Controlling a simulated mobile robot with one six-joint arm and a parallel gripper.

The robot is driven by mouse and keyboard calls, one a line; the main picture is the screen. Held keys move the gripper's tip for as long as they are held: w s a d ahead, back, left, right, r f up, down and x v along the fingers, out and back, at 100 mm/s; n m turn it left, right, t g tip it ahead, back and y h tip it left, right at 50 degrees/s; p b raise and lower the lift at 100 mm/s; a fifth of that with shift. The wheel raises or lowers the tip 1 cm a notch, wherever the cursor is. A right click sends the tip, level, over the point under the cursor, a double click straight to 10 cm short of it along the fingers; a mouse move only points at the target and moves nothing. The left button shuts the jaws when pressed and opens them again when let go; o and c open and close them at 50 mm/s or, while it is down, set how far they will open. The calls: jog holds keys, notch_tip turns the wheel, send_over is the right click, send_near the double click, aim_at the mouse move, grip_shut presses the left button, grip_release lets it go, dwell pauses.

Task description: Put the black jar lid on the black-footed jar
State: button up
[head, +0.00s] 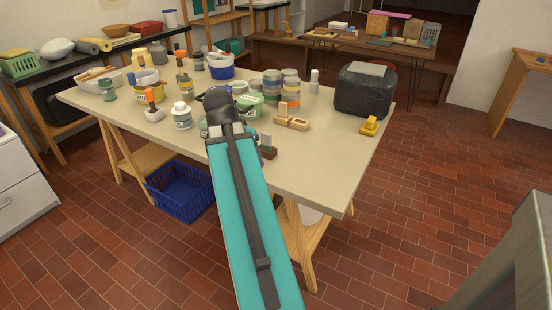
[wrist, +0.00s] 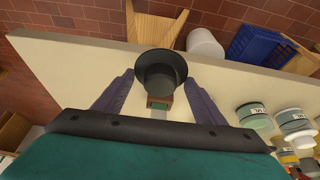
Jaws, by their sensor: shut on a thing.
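My gripper (wrist: 159,76) has its two purple fingers on either side of a round black lid (wrist: 161,68), shut on it. The lid shows a wide flat face and a narrower rim, above the table's edge in the wrist view. In the head view my dark wrist (head: 224,105) hides most of the gripper and the lid. Several banded jars stand on the table, such as a green and white one (wrist: 255,118) at the right of the wrist view. I cannot tell which jar has the black foot.
The beige table (head: 330,150) is crowded with pots, bottles and stacked tins (head: 272,85). A small brown block (head: 268,147) lies near the front edge. The front right is clear.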

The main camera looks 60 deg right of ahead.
jog(key=w+a+r+n+t+y, duration=0.15)
jog(key=w+a+n, duration=0.45)
jog(key=w+a, duration=0.65)
jog(key=w+a+n+t+y, duration=0.15)
jog(key=w+a+n, duration=0.65)
jog(key=a, duration=0.8)
jog(key=w+a+n+t+y, duration=0.1)
jog(key=w+a+n, duration=0.2)
jog(key=a, duration=1)
jog(key=shift+w+a+r+y, duration=0.2)
jog(key=shift+w+r+y, duration=0.1)
jog(key=shift+w, duration=0.45)
jog(key=shift+w, duration=0.1)
